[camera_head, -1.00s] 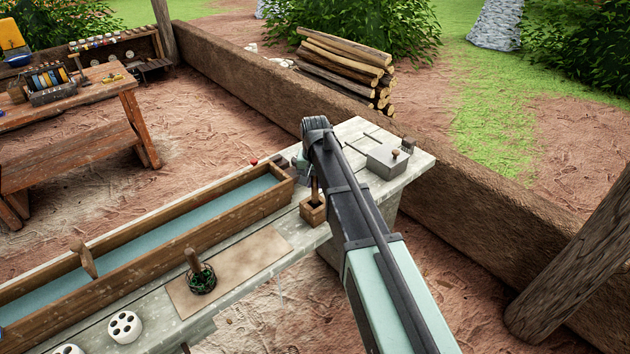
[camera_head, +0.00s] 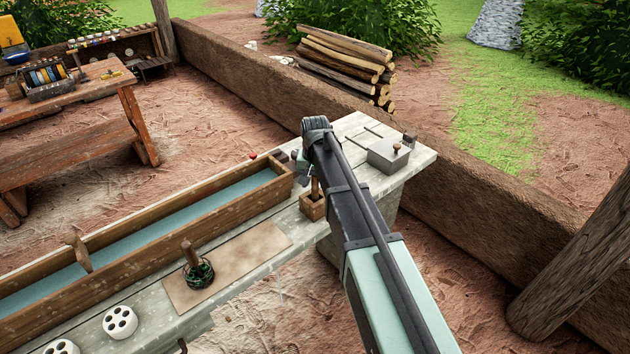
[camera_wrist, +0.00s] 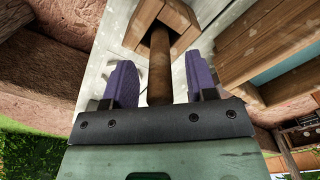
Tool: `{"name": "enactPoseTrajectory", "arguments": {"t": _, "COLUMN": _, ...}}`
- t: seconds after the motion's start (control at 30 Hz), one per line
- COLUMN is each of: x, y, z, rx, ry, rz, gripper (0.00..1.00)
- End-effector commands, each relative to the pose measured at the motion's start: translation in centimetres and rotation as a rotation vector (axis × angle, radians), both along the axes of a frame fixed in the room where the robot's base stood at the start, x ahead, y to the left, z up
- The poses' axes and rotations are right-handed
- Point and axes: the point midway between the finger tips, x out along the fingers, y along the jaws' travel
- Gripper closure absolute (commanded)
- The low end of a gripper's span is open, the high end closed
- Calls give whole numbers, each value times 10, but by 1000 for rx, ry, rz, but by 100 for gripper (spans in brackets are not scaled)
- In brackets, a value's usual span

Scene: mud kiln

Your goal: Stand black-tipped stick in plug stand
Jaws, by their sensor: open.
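A brown stick (camera_wrist: 159,85) stands in a small square wooden block (camera_wrist: 172,14) on the bench. My gripper (camera_wrist: 161,66) is open, with one purple finger on each side of the stick and gaps showing. In the head view the block (camera_head: 313,207) is at the bench's right part, with the stick (camera_head: 315,186) rising beside my arm. No black tip shows on this stick. Another wooden stick (camera_head: 188,250) stands in a dark wire-like holder (camera_head: 199,274) on a brown mat. I cannot tell which holder is the plug stand.
A long wooden trough (camera_head: 140,228) runs along the bench to the left. Two white holders with dark holes, one here (camera_head: 120,322), sit at the front left. A grey lidded box (camera_head: 389,155) stands at the right end. A low mud wall (camera_head: 470,195) is behind.

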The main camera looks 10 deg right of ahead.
Motion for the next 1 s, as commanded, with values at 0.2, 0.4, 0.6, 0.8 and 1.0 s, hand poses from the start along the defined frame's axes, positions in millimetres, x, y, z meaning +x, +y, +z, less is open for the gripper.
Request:
{"name": "enactPoseTrajectory", "arguments": {"t": 0.2, "x": 0, "y": 0, "z": 17, "rx": 0, "ry": 0, "rz": 0, "gripper": 48}}
{"name": "enactPoseTrajectory", "arguments": {"t": 0.4, "x": 0, "y": 0, "z": 65, "rx": 0, "ry": 0, "rz": 0, "gripper": 48}}
{"name": "enactPoseTrajectory", "arguments": {"t": 0.6, "x": 0, "y": 0, "z": 106, "rx": 0, "ry": 0, "rz": 0, "gripper": 48}}
{"name": "enactPoseTrajectory", "arguments": {"t": 0.8, "x": 0, "y": 0, "z": 109, "rx": 0, "ry": 0, "rz": 0, "gripper": 48}}
{"name": "enactPoseTrajectory", "arguments": {"t": 1.0, "x": 0, "y": 0, "z": 108, "rx": 0, "ry": 0, "rz": 0, "gripper": 48}}
